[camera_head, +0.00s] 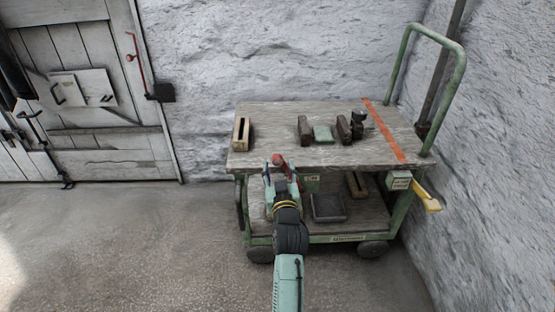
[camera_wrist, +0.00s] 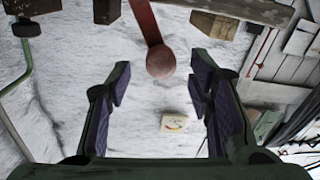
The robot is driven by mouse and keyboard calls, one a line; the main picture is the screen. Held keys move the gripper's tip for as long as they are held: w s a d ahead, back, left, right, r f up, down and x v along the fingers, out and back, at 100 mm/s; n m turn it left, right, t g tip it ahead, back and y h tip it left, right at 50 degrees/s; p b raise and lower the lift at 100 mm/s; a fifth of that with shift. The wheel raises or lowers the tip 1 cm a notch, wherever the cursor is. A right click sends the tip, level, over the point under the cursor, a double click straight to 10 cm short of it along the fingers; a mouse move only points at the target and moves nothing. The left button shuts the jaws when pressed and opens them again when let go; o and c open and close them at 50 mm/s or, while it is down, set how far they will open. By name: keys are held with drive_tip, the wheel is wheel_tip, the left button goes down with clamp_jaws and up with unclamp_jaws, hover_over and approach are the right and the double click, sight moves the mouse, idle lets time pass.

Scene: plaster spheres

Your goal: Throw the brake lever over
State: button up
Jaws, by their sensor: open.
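A red lever with a round red knob (camera_head: 277,160) shows at the front edge of the wooden-topped cart (camera_head: 260,162). In the wrist view the red lever's knob (camera_wrist: 160,63) lies between the fingertips in the picture, with its bar running up out of frame. My gripper (camera_head: 281,177) is at the cart's front, just below the knob in the head view. It is open, with purple-padded fingers (camera_wrist: 160,84) spread to either side of the knob. I see no finger touching it. The lever's lower part is hidden behind my gripper in the head view.
Brown blocks (camera_head: 305,130), a green block (camera_head: 322,134) and a slotted block (camera_head: 241,134) stand on the cart top. A grey tray (camera_head: 328,208) is on the lower shelf. A yellow pedal (camera_head: 427,196) sticks out right. Rough walls stand behind and right. Floor is clear at left.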

sight(278, 164)
drive_tip(key=shift+w+a, duration=0.2)
drive_tip(key=shift+w, duration=0.95)
drive_tip(key=shift+w+a, duration=0.2)
drive_tip(key=shift+w, duration=0.95)
drive_tip(key=shift+c, duration=0.2)
clamp_jaws()
